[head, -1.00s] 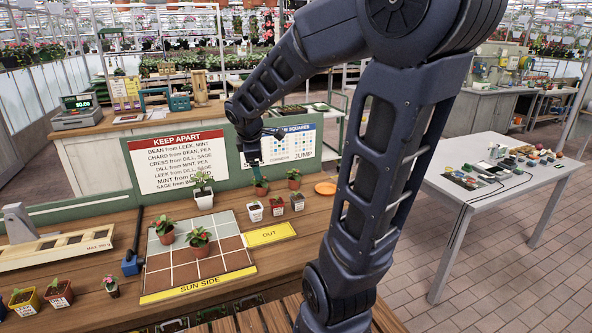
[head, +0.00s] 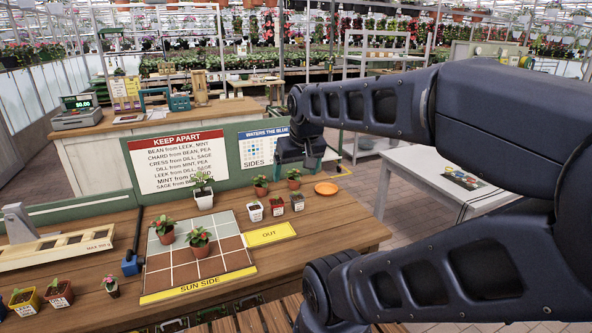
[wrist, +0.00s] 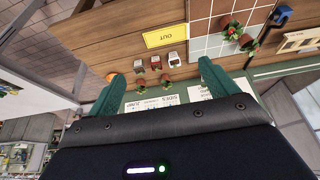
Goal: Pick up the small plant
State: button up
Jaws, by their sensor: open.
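Several small potted plants stand on the wooden bench, and I cannot tell which one is meant. Two leafy plants in terracotta pots, the left one (head: 261,187) and the right one (head: 293,179), stand at the back; they also show in the wrist view (wrist: 141,87) (wrist: 165,84). A leafy plant in a white pot (head: 203,196) stands left of them. Two more plants (head: 165,231) (head: 199,242) stand on the grid board (head: 216,263). My gripper (head: 298,165) hangs above the back right of the bench, open and empty; its spread teal fingers show in the wrist view (wrist: 161,82).
Three small labelled pots (head: 277,207) stand in front of the terracotta pots. An orange dish (head: 326,189) lies to their right. The sign board (head: 178,160) rises behind. More small pots (head: 59,294) stand front left. A grey table (head: 420,185) is at right.

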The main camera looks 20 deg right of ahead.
jog(key=shift+o, duration=0.2)
jog(key=m+h, duration=0.2)
jog(key=m, duration=0.2)
send_over(261, 184)
jog(key=s+a, duration=0.2)
jog(key=s, duration=0.2)
notch_tip(261, 184, down, 29)
jog(key=shift+m, duration=0.3)
jog(key=shift+x, duration=5.4)
jog(key=shift+w+d+r, duration=0.1)
jog(key=shift+w+d, duration=0.05)
jog(key=shift+w, duration=0.05)
jog(key=c, duration=1.1)
jog(key=shift+r, duration=0.1)
